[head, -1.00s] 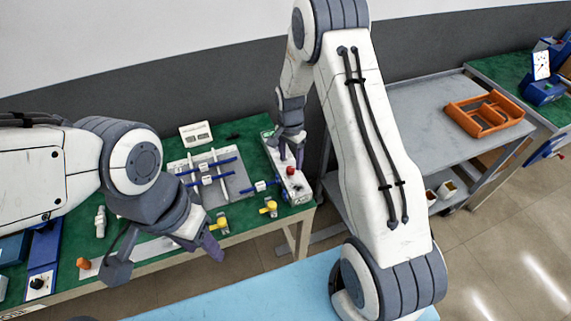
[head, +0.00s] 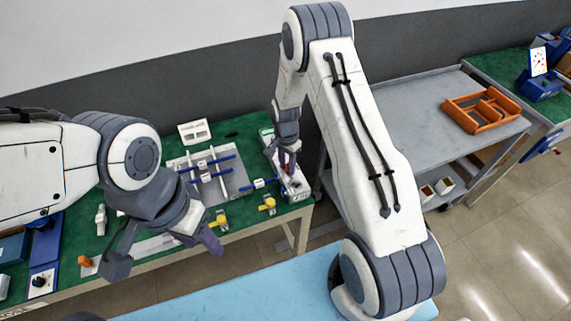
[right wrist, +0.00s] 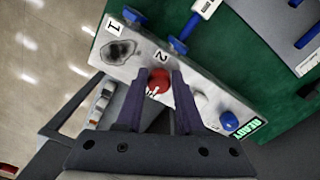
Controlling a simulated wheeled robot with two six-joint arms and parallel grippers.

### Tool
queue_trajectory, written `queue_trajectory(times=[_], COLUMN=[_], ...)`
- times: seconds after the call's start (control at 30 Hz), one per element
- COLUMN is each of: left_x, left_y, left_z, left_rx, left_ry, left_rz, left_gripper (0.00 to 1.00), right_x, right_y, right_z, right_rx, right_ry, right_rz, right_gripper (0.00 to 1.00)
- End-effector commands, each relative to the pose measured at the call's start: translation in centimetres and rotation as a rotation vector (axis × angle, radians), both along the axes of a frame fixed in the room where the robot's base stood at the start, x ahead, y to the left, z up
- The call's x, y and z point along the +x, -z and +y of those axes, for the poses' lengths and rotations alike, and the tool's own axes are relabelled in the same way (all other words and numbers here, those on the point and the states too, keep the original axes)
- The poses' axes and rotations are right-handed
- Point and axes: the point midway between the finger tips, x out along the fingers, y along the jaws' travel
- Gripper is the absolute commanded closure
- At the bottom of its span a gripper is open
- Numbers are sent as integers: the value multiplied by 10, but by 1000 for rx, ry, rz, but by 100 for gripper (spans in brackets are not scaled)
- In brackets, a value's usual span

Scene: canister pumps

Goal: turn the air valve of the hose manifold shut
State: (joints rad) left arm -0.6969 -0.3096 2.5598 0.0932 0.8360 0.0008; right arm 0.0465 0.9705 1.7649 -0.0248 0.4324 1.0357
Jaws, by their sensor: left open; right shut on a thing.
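The hose manifold is a long white box (head: 297,188) at the right end of the green bench. In the right wrist view its top face (right wrist: 206,83) shows the labels 1 and 2, a green READY label, and blue fittings along its edges. A red valve knob (right wrist: 158,84) stands on it beside the 2. My right gripper (right wrist: 160,76) is shut on this knob, with one finger on each side. In the head view my right gripper (head: 287,165) mostly covers the knob. My left gripper (head: 163,256) is open and empty in front of the bench.
A grey plate (head: 238,184) with blue-ended bars lies left of the manifold. Yellow valve pieces (head: 267,204) sit near the bench's front edge. A grey cart (head: 415,115) holding an orange frame (head: 481,109) stands at the right.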

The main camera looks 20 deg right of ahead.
Motion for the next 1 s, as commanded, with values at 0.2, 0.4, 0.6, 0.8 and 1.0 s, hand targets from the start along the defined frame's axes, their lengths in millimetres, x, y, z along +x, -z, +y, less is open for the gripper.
queue_trajectory(times=[0.2, 0.4, 0.6, 0.8, 1.0], left_x=[0, 0, 0, 0, 0], left_y=[3, 8, 13, 18, 21], left_z=[0, 0, 0, 0, 0], left_rx=[0, 0, 0, 0, 0], left_ry=[0, 1, 1, 1, 1], left_rz=[0, 0, 0, 0, 0], left_gripper=[50, 50, 50, 50, 50], right_x=[5, 5, 5, 6, 6], right_y=[-2, -2, -1, -2, -2], right_z=[-7, -9, -9, -9, -9], right_rx=[-3, -4, -4, -6, -7], right_ry=[-52, -178, -358, -550, -740], right_rz=[-14, -17, -17, -18, -18], right_gripper=[100, 100, 100, 100, 100])
